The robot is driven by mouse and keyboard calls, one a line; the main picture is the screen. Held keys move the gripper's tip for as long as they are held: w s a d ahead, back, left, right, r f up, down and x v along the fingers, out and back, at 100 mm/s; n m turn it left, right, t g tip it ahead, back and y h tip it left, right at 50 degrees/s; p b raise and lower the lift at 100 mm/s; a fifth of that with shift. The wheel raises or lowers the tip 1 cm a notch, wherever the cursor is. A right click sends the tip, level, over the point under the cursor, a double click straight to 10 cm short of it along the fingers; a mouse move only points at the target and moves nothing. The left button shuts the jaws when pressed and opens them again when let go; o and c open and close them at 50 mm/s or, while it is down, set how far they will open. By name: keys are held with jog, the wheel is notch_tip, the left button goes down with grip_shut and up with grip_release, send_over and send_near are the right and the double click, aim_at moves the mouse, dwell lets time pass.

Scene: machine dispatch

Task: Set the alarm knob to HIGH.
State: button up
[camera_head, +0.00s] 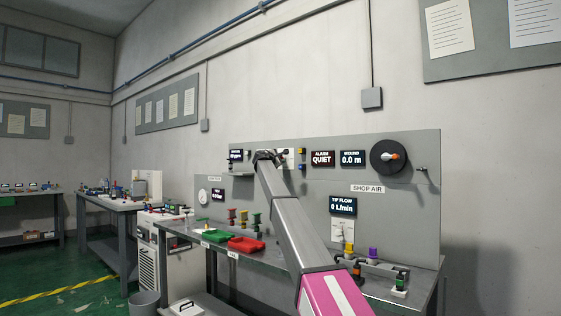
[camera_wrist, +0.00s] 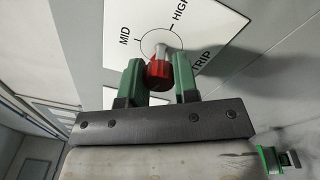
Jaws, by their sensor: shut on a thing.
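The alarm knob (camera_wrist: 160,68) is red with a pale grey tip, in the middle of a white dial plate (camera_wrist: 215,18) in the wrist view. The labels MID, HIGH and TRIP show around its ring. I cannot tell surely which mark the knob points at. My gripper (camera_wrist: 158,78) has its green fingers on either side of the knob and is shut on it. In the head view my gripper (camera_head: 268,155) is at the panel, in front of the dial, and hides most of the knob. The alarm display (camera_head: 321,158) to the right reads QUIET.
On the same panel are the WOUND display (camera_head: 352,158), a black reel (camera_head: 388,157) and the TIP FLOW display (camera_head: 343,205). The bench below holds a green tray (camera_head: 215,235), a red tray (camera_head: 246,244) and several coloured fittings. My arm crosses above the bench.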

jog(key=m, duration=0.4)
jog(key=shift+m+h, duration=0.3)
jog(key=shift+m, duration=0.1)
jog(key=m, duration=0.4)
jog(key=m+h, duration=0.1)
jog(key=m, duration=0.3)
jog(key=shift+m, duration=0.4)
jog(key=m, duration=0.4)
jog(key=shift+g, duration=0.3)
jog(key=m, duration=0.4)
jog(key=shift+m+g, duration=0.3)
jog(key=shift+m, duration=0.1)
jog(key=m, duration=0.4)
jog(key=shift+h, duration=0.3)
jog(key=m, duration=0.4)
jog(key=shift+m+g, duration=0.3)
jog(key=shift+s+d+m+g, duration=0.1)
jog(key=shift+m+g, duration=0.2)
jog(key=shift+m, duration=1.8)
